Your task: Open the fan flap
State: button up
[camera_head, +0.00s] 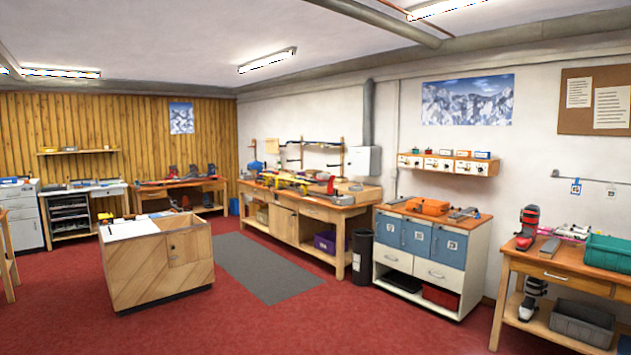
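A pale grey-white box (362,162) is fixed to the white wall above the right end of the long workbench. A grey vertical duct (369,112) rises from it to the ceiling. This box looks like the fan housing, but it is too small here to tell its flap apart or whether it is open or shut. My gripper is not in view.
The long wooden workbench (311,212) stands below the box with tools on top. A black bin (362,257) and a blue-door cabinet (420,265) stand to its right. A wooden counter (145,270) stands mid-left. Red floor and a grey mat (265,266) lie clear between.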

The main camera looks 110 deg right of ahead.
aim_at(359, 158)
jog(key=l+z, duration=0.25)
jog(key=z, duration=0.15)
jog(key=k+l+z, duration=0.1)
jog(key=l+z, duration=0.2)
jog(key=z, duration=0.15)
jog(key=l+z, duration=0.25)
jog(key=z, duration=0.15)
jog(key=l+z, duration=0.3)
jog(key=z, duration=0.15)
jog(key=i+l+z, duration=0.15)
jog(key=z, duration=0.25)
jog(key=i+l+z, duration=1.4)
jog(key=i+z, duration=0.35)
jog(key=i, duration=3.35)
jog(key=i+u, duration=0.15)
jog(key=i, duration=0.35)
jog(key=i+l, duration=0.15)
jog(key=i, duration=0.4)
jog(key=i+u, duration=0.1)
jog(key=i, duration=0.45)
jog(key=i+l+u, duration=0.1)
jog(key=i, duration=0.4)
jog(key=i+l, duration=0.25)
jog(key=i, duration=0.25)
jog(key=z, duration=1.55)
